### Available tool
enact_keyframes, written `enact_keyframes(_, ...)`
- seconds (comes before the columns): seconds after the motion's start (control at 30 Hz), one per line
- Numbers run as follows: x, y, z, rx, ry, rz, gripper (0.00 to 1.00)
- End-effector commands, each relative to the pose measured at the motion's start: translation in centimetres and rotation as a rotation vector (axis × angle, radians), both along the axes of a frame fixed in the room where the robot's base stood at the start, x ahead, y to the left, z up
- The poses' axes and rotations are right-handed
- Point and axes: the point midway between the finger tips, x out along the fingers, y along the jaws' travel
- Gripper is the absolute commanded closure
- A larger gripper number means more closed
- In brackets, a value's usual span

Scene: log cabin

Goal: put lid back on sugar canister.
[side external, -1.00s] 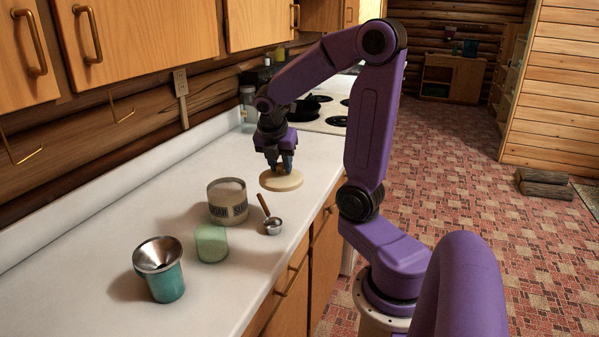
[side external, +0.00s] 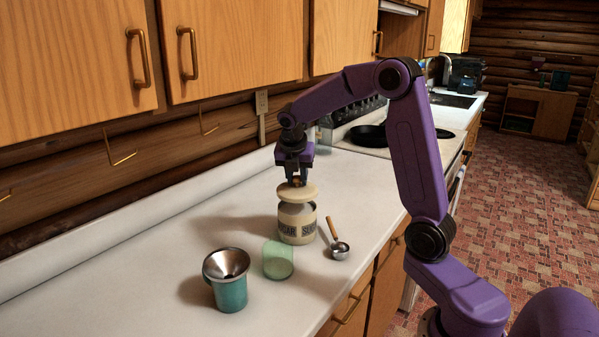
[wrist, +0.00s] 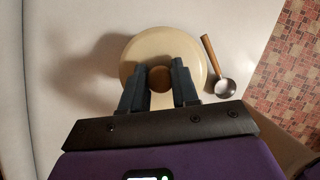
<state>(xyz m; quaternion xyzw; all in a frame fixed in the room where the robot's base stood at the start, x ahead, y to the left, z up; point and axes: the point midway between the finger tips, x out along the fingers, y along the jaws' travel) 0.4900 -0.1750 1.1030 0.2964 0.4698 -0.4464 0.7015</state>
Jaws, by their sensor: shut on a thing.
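My gripper (side external: 297,178) is shut on the lid's knob from above. In the wrist view the lid (wrist: 150,48) lies below my fingers, with the round brown knob (wrist: 159,78) between the fingertips. The lid hides the canister there.
A metal scoop with a wooden handle (side external: 341,249) lies right of the canister. A green translucent cup (side external: 278,261) stands in front of it, and a teal container with a metal funnel (side external: 230,290) farther left. A dark pan (side external: 367,135) sits on the stove behind. The counter's left side is clear.

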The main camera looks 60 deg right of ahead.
Motion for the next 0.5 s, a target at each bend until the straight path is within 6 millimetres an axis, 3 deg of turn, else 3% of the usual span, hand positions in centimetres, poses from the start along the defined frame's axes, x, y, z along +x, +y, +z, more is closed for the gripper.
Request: enact_keyframes(0.5,0.0,0.0,-4.0,0.000,0.001,0.000,1.00)
